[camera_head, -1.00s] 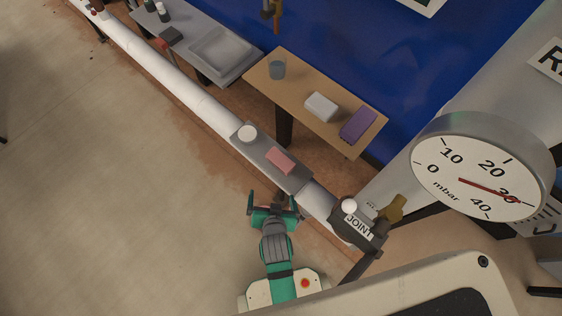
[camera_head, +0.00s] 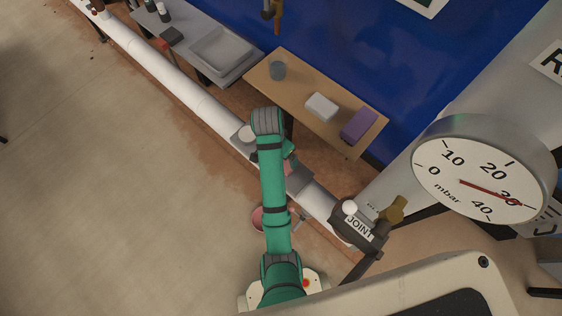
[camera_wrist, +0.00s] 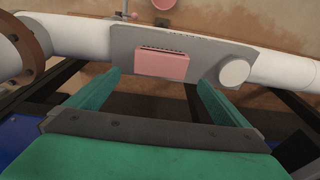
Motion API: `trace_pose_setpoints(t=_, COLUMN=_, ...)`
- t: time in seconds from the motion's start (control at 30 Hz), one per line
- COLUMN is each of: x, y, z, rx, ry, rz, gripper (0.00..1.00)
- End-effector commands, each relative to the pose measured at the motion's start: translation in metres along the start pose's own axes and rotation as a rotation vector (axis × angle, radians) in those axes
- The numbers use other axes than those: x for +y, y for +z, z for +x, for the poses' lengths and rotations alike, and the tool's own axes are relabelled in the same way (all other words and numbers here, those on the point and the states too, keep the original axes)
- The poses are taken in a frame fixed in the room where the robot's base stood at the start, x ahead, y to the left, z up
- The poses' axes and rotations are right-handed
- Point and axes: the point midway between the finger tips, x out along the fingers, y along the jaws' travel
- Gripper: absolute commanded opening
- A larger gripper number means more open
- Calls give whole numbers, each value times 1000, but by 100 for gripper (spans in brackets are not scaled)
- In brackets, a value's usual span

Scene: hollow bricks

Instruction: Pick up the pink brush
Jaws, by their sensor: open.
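The pink brush (camera_wrist: 166,64) lies on a grey plate (camera_wrist: 208,52) mounted on the white pipe, with a dark bristle strip along its far edge. In the head view only a bit of the brush (camera_head: 289,168) shows beside my arm. My gripper (camera_wrist: 159,79) is open and empty, its two green fingers spread wide on the near side of the brush. In the wrist view the brush lies between the finger lines, just beyond the tips. In the head view my forearm hides most of the gripper.
A white round cap (camera_wrist: 234,72) sits on the plate beside the brush. A wooden table (camera_head: 293,95) behind holds a glass (camera_head: 277,70), a white block (camera_head: 321,106) and a purple block (camera_head: 360,124). A pipe joint (camera_head: 353,225) stands right. A reddish round thing (camera_head: 258,219) is below the pipe.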

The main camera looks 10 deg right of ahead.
Motion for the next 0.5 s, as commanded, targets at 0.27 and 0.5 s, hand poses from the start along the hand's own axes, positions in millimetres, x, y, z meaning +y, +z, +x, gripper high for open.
trace_pose_setpoints(t=0.27, x=0, y=0, z=36, rx=-6, ry=6, rz=4, gripper=100)
trace_pose_setpoints(t=0.5, x=0, y=0, z=54, rx=-4, ry=4, rz=3, gripper=100)
